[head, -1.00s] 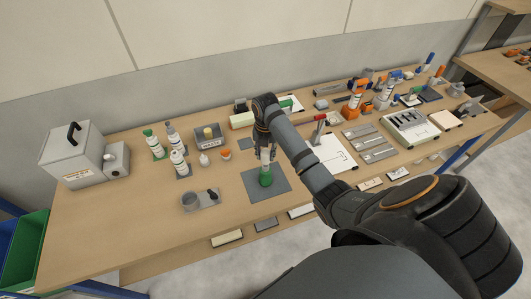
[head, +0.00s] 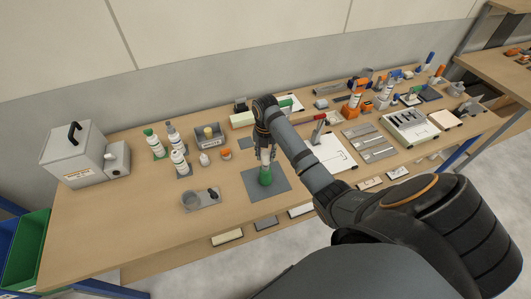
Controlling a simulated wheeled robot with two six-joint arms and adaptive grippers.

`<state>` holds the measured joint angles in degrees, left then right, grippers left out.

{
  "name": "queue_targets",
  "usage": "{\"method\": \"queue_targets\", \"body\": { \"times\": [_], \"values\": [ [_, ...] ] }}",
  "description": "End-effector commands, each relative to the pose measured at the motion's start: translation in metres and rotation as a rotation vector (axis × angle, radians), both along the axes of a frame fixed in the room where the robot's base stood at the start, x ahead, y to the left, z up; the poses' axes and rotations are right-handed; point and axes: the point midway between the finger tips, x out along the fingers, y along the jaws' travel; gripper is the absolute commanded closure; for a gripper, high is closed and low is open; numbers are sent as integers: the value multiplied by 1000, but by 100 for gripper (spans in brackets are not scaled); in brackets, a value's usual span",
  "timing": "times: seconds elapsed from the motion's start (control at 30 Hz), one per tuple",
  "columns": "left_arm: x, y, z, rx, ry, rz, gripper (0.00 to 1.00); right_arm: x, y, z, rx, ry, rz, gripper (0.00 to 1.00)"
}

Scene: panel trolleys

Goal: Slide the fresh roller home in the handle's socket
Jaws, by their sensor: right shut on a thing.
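A green handle (head: 265,178) stands upright on the grey mat (head: 283,187) in the middle of the table. My right gripper (head: 266,152) is right above it, pointing down, shut on a small pale piece that looks like the fresh roller (head: 265,158). The roller is in line with the top of the handle, and its lower end meets or nearly meets it. The socket is hidden, so I cannot tell how deep the roller sits. My left gripper is not in view.
A grey tray with a cup (head: 191,202) stands left of the mat. White bottles (head: 179,161) and a grey box (head: 72,158) stand further left. A white board (head: 327,152) and metal plates (head: 376,148) lie to the right. The table front left is clear.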

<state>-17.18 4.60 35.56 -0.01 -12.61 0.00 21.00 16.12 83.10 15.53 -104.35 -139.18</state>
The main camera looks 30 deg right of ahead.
Motion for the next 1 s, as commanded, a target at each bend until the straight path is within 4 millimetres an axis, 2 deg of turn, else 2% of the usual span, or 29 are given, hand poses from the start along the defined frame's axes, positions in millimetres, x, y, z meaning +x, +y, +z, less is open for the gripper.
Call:
{"method": "queue_targets", "body": {
  "times": [0.87,0.9,1.0],
  "values": [
    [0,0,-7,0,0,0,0,0,0,-23,0,0,0,100],
    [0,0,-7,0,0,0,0,0,0,-22,-1,-1,0,64],
    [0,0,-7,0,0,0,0,0,0,-22,-1,-1,0,50]
  ]
}}
